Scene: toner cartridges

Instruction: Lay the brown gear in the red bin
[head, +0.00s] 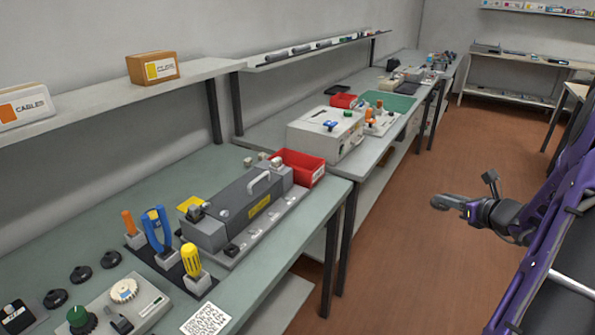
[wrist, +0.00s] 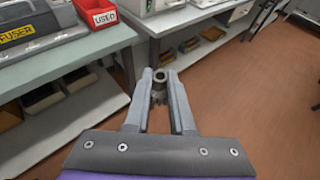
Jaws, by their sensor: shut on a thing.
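My gripper (wrist: 160,82) is shut on a small dark grey-brown toothed gear (wrist: 159,90) with a round hub, held between the fingertips over the floor. In the head view my gripper (head: 441,202) is at the right, in the open space beyond the bench; the gear is not clearly seen there. A red bin (head: 311,175) sits on the near bench's far right corner, behind the grey fuser unit. The wrist view shows the red bin (wrist: 105,18) at the upper left, with a "USED" label. My gripper is apart from it, to its right.
The grey fuser unit (head: 215,232) with a handle stands left of the bin. Tools in holders, including yellow pliers or drivers (head: 193,260), stand in front. A second red container (head: 343,101) is on the farther bench.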

